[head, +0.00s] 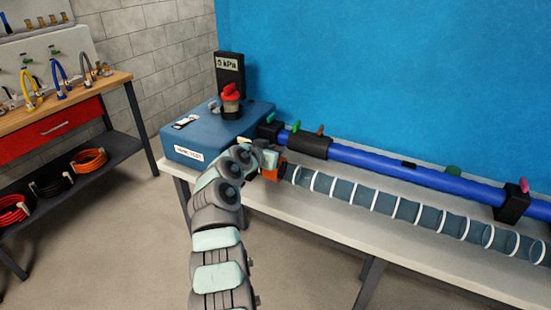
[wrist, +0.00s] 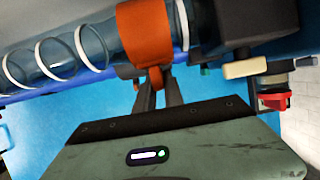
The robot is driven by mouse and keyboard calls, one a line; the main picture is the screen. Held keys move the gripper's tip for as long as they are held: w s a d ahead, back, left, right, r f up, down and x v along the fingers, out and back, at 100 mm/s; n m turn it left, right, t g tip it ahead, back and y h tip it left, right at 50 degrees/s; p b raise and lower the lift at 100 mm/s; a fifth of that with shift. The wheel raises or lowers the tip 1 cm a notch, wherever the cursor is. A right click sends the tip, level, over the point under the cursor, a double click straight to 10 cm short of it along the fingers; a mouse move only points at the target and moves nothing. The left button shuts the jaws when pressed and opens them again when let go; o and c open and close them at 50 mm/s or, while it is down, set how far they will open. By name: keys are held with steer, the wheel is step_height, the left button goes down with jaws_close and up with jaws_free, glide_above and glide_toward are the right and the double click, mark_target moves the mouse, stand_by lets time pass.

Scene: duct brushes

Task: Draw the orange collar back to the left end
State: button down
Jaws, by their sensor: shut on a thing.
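The orange collar (wrist: 143,32) wraps the clear ringed duct in the wrist view, close beside a dark end block (wrist: 238,25). It shows in the head view as a small orange patch (head: 272,172) at the duct's left end, partly hidden by my gripper. The clear duct (head: 385,204) with white rings runs from there to the lower right. My gripper (wrist: 155,82) is shut on a tab at the collar's edge. Its fingertips are mostly hidden in the head view.
A blue leak-test box (head: 221,137) with a red knob (head: 231,92) stands left of the duct. A blue pipe (head: 375,162) with a black sleeve (head: 308,144) runs behind it. The white bench top (head: 345,228) is clear in front. A wooden workbench (head: 70,103) stands far left.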

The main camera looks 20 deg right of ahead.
steer(key=shift+w+a+f, duration=0.1)
steer(key=shift+w+a, duration=0.05)
steer(key=shift+a, duration=0.05)
steer(key=c, duration=1.5)
jaws_free()
steer(key=shift+w, duration=0.15)
steer(key=shift+o, duration=0.3)
steer(key=shift+s+a+r, duration=0.35)
steer(key=shift+r, duration=0.15)
steer(key=p+v, duration=0.3)
steer(key=v, duration=0.6)
steer(key=shift+s+a, duration=0.25)
steer(key=shift+a, duration=0.05)
steer(key=shift+f, duration=0.1)
